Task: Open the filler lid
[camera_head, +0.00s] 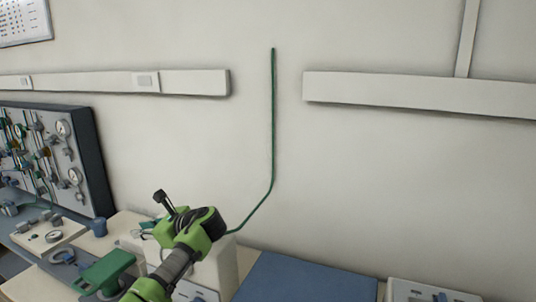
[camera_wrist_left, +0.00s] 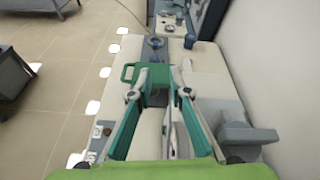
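I cannot make out for sure which part is the filler lid. A green piece with a loop handle (camera_head: 105,272) sits on the bench at the lower left in the head view. It also shows ahead of my left gripper in the left wrist view, where its loop handle (camera_wrist_left: 129,73) is clear. My left gripper (camera_head: 168,230) is raised above the bench, right of the green piece. My right gripper is in neither view.
A dark panel with gauges (camera_head: 62,150) stands at the left against the wall. A blue surface (camera_head: 300,280) lies right of my arm. A green line (camera_head: 273,120) runs down the wall behind my gripper. The tiled floor (camera_wrist_left: 60,100) at the left is mostly free.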

